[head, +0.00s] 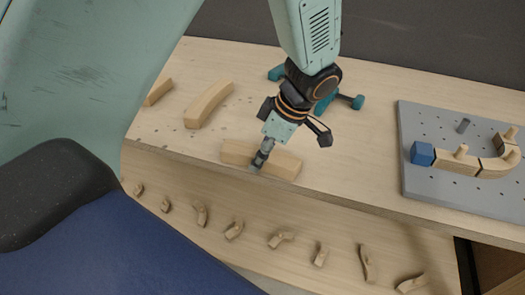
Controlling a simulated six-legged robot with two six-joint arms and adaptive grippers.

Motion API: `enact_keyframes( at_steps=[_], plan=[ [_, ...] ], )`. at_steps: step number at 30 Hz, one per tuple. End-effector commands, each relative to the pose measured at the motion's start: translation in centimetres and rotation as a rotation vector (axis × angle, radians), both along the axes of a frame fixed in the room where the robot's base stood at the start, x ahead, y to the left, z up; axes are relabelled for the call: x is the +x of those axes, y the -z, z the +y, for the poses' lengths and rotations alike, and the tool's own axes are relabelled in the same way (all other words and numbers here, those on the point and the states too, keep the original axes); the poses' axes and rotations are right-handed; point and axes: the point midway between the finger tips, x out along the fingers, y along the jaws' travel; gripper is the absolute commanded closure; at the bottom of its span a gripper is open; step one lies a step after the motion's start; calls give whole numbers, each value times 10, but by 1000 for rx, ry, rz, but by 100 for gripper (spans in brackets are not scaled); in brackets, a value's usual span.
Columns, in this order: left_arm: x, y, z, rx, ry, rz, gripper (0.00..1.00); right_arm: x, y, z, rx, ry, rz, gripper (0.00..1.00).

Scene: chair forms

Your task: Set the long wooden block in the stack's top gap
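A long pale wooden block (285,165) lies near the front edge of the bench. My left gripper (262,155) points down at it from above. One dark fingertip is against or just in front of the block's near side; the other finger is hidden, so its grip is unclear. At the right, a grey pegboard (415,118) carries a row of pieces: a blue block (422,153), a straight wooden block (452,163) and a curved wooden piece (498,166), with another wooden piece (506,143) behind it. My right gripper is not in view.
A curved wooden block (208,103) and a shorter-looking one (157,92) lie on the bench at the left. A teal object (340,102) stands behind my gripper. The bench between gripper and pegboard is clear.

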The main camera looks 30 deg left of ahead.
Motion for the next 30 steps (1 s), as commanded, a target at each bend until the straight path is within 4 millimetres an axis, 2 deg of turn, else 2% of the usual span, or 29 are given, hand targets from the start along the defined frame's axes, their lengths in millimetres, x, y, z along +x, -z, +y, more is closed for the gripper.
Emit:
enact_keyframes(
  at_steps=[1,4,16,30],
  plan=[
    [0,0,0,0,0,0,44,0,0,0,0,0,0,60],
    [0,-1,0,0,0,0,36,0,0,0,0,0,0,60],
    [0,-2,0,0,0,1,36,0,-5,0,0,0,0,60],
    [3,-49,-18,1,1,-2,36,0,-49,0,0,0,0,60]
  ],
)
